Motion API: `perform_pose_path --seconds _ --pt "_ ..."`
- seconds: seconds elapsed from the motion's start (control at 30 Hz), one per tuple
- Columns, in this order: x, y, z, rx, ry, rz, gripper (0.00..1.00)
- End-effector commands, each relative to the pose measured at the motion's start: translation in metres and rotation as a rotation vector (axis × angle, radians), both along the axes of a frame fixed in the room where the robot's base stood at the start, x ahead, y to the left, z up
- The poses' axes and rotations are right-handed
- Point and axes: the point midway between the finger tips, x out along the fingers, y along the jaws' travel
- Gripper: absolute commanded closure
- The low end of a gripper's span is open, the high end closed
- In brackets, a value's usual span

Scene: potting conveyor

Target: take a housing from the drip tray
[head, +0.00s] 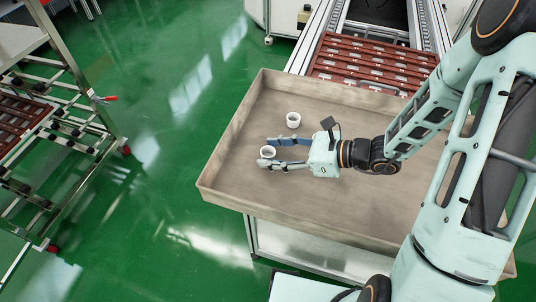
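A white cup-shaped housing (267,152) is in the drip tray (229,176), left of its middle. A second white housing (293,120) stands upright in the tray a little farther back, clear of my gripper. My gripper (268,153) reaches in from the right, low over the tray, with its fingers pointing left. The two fingers are apart, and the nearer housing is between their tips. I cannot tell whether the fingers touch it, or whether it rests on the tray floor.
The tray's raised rim runs all around. Behind it a conveyor (325,36) carries reddish-brown racks (372,62). A metal rack cart (72,62) stands at the left. Green floor (165,150) lies open between cart and tray. My arm covers the tray's right part.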

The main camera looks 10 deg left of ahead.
Motion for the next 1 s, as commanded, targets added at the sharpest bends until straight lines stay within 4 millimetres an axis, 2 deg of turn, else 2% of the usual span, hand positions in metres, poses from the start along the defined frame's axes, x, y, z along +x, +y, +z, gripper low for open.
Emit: perform_pose_path --seconds 0.03,0.27,0.67,0.83,1.0 --pt "0.000 0.000 0.000 0.000 0.000 0.000 0.63" --pt "0.000 0.000 0.000 0.000 0.000 0.000 0.87" --pt "0.000 0.000 0.003 0.000 -0.001 -0.001 0.87" --pt "0.001 -0.001 0.014 0.000 -0.002 0.000 0.87" --pt "-0.002 -0.003 0.038 -0.001 -0.003 -0.001 0.87"
